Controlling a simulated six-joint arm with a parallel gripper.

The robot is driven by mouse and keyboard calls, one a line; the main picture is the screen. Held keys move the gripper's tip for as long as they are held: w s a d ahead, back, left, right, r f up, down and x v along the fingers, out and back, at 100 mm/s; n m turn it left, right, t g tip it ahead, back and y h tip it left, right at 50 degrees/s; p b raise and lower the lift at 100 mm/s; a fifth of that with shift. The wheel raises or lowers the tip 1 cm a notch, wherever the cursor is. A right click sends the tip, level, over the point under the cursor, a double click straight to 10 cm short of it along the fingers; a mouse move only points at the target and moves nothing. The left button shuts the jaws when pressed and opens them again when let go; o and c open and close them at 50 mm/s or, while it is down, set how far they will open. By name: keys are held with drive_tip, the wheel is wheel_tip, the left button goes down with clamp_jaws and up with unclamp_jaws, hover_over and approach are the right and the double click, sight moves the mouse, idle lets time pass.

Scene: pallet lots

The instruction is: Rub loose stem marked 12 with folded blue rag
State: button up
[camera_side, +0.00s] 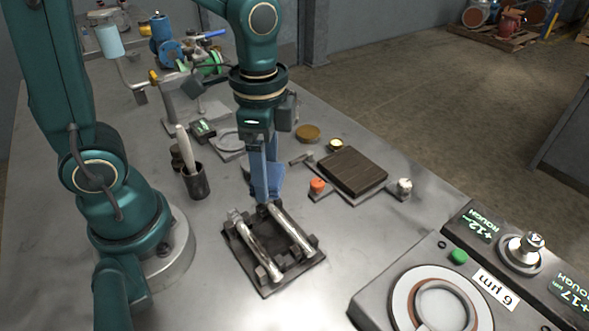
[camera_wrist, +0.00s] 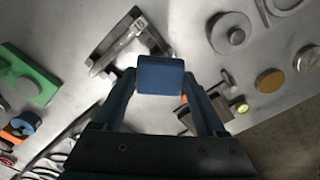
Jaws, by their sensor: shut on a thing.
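My gripper (camera_side: 266,192) is shut on the folded blue rag (camera_side: 275,184), just above the far end of a dark cradle. In the wrist view the rag (camera_wrist: 160,74) sits as a flat blue pad between my fingertips. Two shiny metal stems lie side by side in the dark cradle (camera_side: 268,291): a left stem (camera_side: 256,245) and a right stem (camera_side: 292,230). I cannot read a 12 on either one. The rag is close to the stems' far ends; I cannot tell whether it touches. The cradle also shows in the wrist view (camera_wrist: 105,63), partly hidden by the rag.
A dark cup (camera_side: 196,182) with a brush handle stands left of the cradle. A brown block (camera_side: 352,172), an orange knob (camera_side: 317,186) and a brass disc (camera_side: 308,133) are behind right. A gauge unit (camera_side: 375,305) with a green button fills the front right. Bare bench surrounds the cradle.

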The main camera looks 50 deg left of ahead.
sight(283, 219)
wheel_tip(283, 219, down, 3)
drive_tip(key=shift+s+f, duration=0.1)
drive_tip(key=shift+f, duration=0.7)
drive_tip(key=shift+d+r, duration=0.4)
drive_tip(key=shift+c, duration=0.8)
drive_tip(key=shift+d+f, duration=0.2)
drive_tip(key=shift+d, duration=0.55)
drive_tip(key=shift+d+f, duration=0.15)
drive_tip(key=shift+d, duration=0.6)
drive_tip(key=shift+a+r, duration=0.15)
drive_tip(key=shift+a, duration=1.85)
drive_tip(key=shift+d+r, duration=0.1)
drive_tip(key=shift+r, duration=3.85)
